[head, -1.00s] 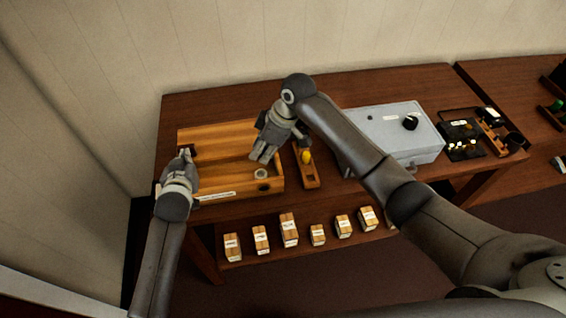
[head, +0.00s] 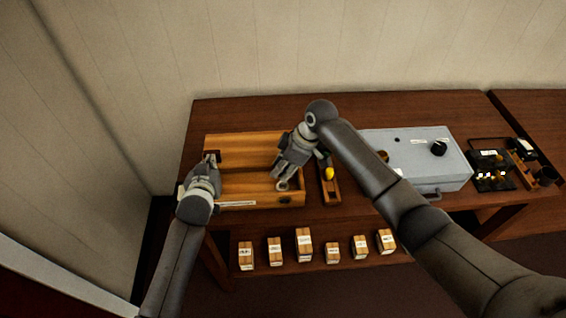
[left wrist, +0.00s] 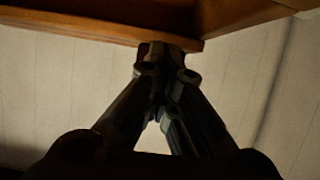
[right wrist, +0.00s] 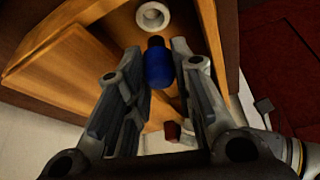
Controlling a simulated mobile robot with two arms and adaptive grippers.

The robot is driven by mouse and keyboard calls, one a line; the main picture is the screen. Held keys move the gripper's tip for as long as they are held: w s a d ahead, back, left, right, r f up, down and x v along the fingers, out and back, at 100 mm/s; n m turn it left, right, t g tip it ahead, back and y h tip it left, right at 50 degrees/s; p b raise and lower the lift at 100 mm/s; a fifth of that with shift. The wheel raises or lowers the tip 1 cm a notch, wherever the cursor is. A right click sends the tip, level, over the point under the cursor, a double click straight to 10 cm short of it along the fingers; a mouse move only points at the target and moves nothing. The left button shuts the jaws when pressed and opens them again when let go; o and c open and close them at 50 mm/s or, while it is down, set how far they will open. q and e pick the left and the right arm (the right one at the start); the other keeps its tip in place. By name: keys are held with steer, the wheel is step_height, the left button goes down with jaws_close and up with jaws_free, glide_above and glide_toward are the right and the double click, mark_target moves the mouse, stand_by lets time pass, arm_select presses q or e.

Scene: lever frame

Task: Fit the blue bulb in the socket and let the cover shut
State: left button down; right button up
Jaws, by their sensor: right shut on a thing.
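The blue bulb (right wrist: 159,66) is between the fingers of my right gripper (right wrist: 161,75), its dark end toward the white ring-shaped socket (right wrist: 152,16). In the right wrist view the bulb looks apart from the socket. In the head view my right gripper (head: 281,178) is just above the socket (head: 283,186) and hides the bulb. The wooden cover (head: 240,146) stands open behind the wooden box (head: 268,199). My left gripper (head: 211,160) is at the box's left end. In the left wrist view its fingertips (left wrist: 167,70) are close together at a dark reddish part, their grip unclear.
A narrow wooden tray (head: 333,195) with a yellow bulb (head: 328,173) stands right of the box. Further right are a grey cabinet (head: 425,150) and a black tray (head: 492,181) of small parts. Several labelled blocks (head: 304,243) stand on the lower shelf.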

steer(key=shift+f, duration=2.4)
steer(key=o, duration=0.9)
steer(key=v, duration=1.2)
